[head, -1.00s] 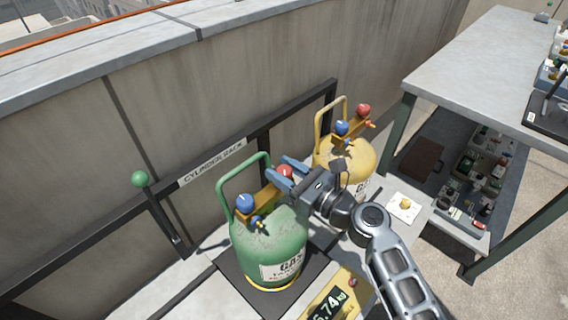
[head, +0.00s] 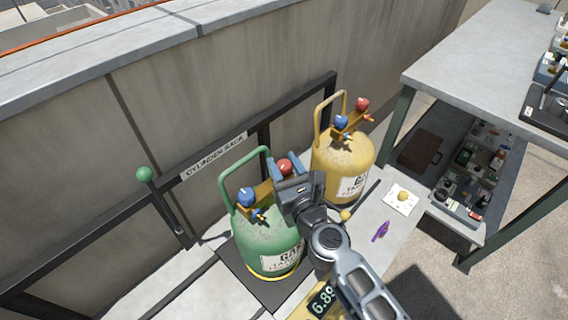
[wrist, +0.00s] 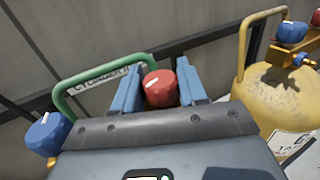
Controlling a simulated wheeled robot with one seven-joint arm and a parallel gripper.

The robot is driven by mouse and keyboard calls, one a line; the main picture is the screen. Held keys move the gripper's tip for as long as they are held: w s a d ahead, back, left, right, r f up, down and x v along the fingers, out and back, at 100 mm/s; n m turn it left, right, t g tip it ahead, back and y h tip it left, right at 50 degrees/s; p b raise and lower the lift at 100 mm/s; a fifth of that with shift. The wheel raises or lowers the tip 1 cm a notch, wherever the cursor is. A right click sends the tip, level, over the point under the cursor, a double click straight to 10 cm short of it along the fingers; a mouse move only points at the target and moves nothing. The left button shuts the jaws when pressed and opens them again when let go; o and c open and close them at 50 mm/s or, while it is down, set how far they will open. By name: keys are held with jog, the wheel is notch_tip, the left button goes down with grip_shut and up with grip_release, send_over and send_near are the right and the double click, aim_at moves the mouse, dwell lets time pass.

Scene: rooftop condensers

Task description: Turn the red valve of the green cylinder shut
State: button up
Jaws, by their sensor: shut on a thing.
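The green cylinder (head: 262,240) stands upright on a dark scale plate, with a green handle and a brass valve block on top. Its red valve (head: 284,167) sits at the block's right end, and its blue valve (head: 246,196) at the left end. My gripper (head: 282,172) reaches in from the right. In the wrist view its two blue fingers stand on either side of the red valve (wrist: 160,88), which has a white mark on top. The fingers are shut on it. The finger tips' contact is partly hidden in the head view.
A yellow cylinder (head: 343,160) with its own red and blue valves stands close behind to the right. A scale display (head: 322,300) shows below my arm. A lever with a green knob (head: 144,174) is at left. A bench (head: 470,75) stands at right.

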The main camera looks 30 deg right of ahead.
aim_at(286, 172)
jog(key=shift+h, duration=0.4)
jog(key=o, duration=1)
jog(key=shift+c, duration=0.2)
jog(key=s, duration=0.2)
jog(key=s+b, duration=0.1)
jog(key=s, duration=0.1)
jog(key=s+a, duration=0.1)
jog(key=s, duration=0.1)
jog(key=shift+s+f, duration=0.15)
jog(key=shift+s, duration=0.05)
jog(key=shift+s+a+b, duration=0.1)
jog(key=shift+s+b, duration=0.2)
jog(key=shift+s, duration=0.35)
